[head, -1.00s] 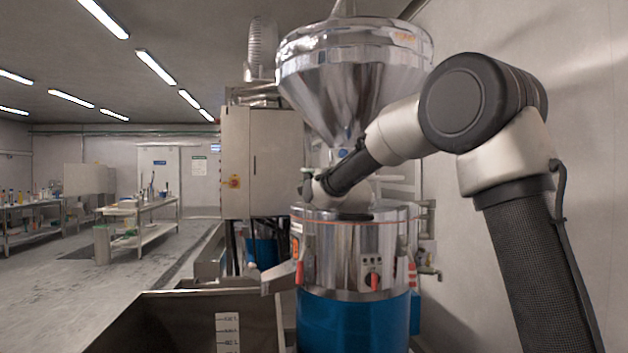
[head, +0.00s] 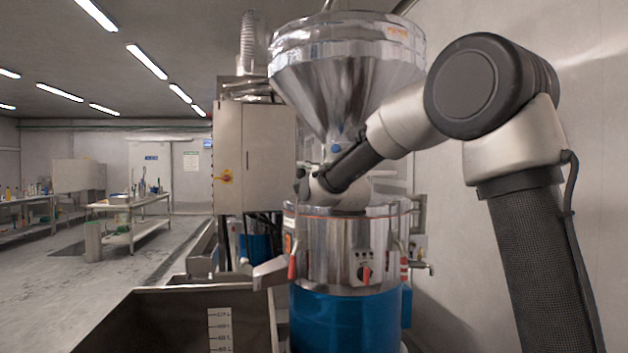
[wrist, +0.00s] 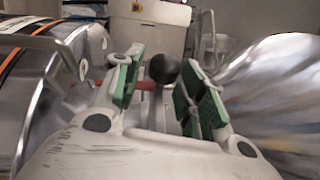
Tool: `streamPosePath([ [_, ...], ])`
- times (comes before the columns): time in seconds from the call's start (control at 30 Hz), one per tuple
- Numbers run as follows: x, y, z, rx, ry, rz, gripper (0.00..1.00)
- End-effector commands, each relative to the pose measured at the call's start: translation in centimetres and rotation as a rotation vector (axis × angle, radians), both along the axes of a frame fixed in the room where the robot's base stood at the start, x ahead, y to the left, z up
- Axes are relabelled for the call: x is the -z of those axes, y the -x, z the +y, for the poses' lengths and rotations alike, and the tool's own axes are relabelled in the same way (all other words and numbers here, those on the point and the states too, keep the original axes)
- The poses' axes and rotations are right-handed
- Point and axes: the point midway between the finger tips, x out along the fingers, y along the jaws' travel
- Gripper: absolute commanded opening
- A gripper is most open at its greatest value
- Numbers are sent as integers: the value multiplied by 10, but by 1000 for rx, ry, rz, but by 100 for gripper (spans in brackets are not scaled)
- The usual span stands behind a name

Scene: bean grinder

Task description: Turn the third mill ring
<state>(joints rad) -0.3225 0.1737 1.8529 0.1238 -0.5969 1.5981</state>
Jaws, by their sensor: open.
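The mill stands in the middle of the head view, with a chrome drum (head: 330,245) over a blue base and a steel hopper (head: 340,85) above. I cannot tell which part is the third mill ring. My arm reaches in between hopper and drum; my gripper's fingers are not clear there. In the wrist view my gripper (wrist: 162,64) is open with green pads. A dark ball knob (wrist: 165,68) shows between or just beyond the fingers; contact cannot be told. A red rod (wrist: 145,84) shows by the knob. The drum (wrist: 28,90) is at the left, the hopper (wrist: 275,85) at the right.
A grey bin (head: 170,315) with a level scale stands at the front left. A control cabinet (head: 250,158) stands behind the mill. A wall (head: 580,100) is close on the right. Open floor (head: 50,290) lies left, with work tables beyond.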

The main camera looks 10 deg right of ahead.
Motion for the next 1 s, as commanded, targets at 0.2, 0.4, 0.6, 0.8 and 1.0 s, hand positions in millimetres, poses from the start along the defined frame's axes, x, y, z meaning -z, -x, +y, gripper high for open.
streamPosePath([
  [0.2,6,50,-13,-1,0,-1,40],
  [0.4,11,80,-21,0,0,-1,40],
  [0.6,13,89,-23,0,0,0,40],
  [0.8,13,89,-23,0,0,0,38],
  [1.0,9,88,-73,78,4,-7,2],
])
